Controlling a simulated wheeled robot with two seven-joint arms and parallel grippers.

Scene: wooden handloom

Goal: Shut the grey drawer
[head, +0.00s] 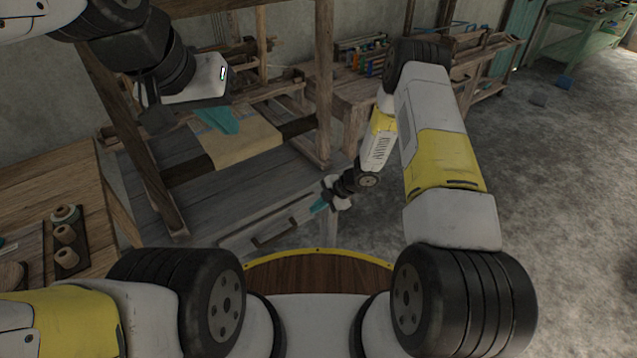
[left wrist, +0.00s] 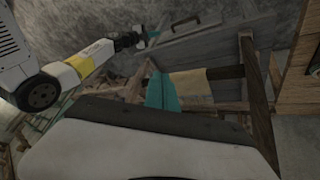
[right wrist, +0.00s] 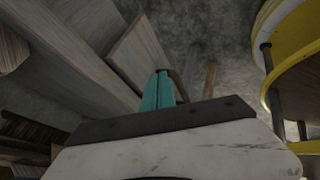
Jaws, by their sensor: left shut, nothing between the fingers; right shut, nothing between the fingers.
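The grey drawer (head: 230,241) is low at the loom's front, with a dark bar handle on its face. Its front panel also shows in the left wrist view (left wrist: 215,38) and the right wrist view (right wrist: 138,52), where it seems to stand out from the grey boards behind. My right gripper (head: 320,207) is shut and empty, its teal fingertips by the right end of the drawer front; I cannot tell whether they touch it. My left gripper (head: 218,121) is shut and empty, above the loom's cloth, away from the drawer.
The wooden loom frame (head: 324,90) has upright posts around the tan cloth (head: 240,143). A table (head: 85,180) with a tray of thread spools (head: 66,236) stands at the left. Open concrete floor (head: 560,200) lies to the right.

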